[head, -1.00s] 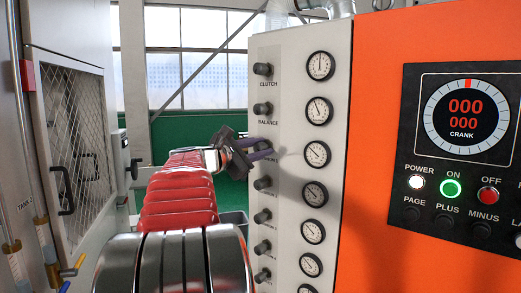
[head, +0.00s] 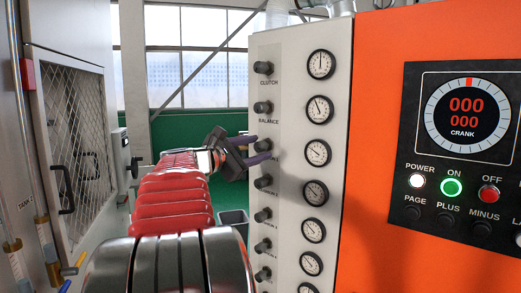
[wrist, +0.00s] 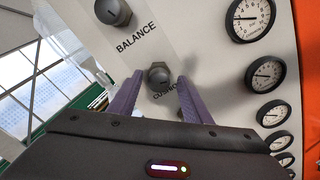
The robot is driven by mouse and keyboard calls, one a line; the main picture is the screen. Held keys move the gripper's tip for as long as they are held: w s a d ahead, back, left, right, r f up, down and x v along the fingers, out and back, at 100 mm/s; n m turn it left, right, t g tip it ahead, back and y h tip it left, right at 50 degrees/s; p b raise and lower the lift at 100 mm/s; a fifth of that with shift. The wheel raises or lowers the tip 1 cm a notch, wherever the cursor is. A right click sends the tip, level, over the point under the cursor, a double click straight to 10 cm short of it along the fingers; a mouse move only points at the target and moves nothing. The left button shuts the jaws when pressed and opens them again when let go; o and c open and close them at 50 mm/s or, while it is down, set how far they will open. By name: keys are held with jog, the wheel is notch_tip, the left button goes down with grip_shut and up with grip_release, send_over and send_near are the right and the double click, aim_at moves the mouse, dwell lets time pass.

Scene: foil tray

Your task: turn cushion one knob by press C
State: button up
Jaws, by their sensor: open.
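The cushion one knob (wrist: 158,74) is a dark round knob on the pale panel of press C, just below the one marked BALANCE. Its label is partly cut off by shadow and a finger; I can read only its first letters. In the head view the same knob (head: 263,145) shows between my purple fingers. My gripper (wrist: 160,80) is open, with one finger on each side of the knob. I cannot tell whether either finger touches it. My gripper (head: 262,148) reaches the panel from the left in the head view.
The balance knob (wrist: 112,11) is close above. More knobs (head: 263,181) run down the column, with a row of gauges (head: 318,152) on the right. An orange cabinet (head: 375,150) with a lit control panel stands further right. A mesh-doored cabinet (head: 75,130) is at the left.

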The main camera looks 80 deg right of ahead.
jog(key=v, duration=1.1)
jog(key=shift+a, duration=0.2)
jog(key=shift+w+f, duration=0.1)
jog(key=n, duration=0.5)
jog(key=a+n, duration=0.1)
jog(key=n, duration=0.1)
jog(key=shift+w+r+n, duration=0.25)
jog(key=shift+n, duration=0.05)
jog(key=shift+d, duration=0.1)
jog(key=x, duration=1.3)
jog(key=shift+s+d, duration=0.25)
jog(key=shift+d, duration=0.05)
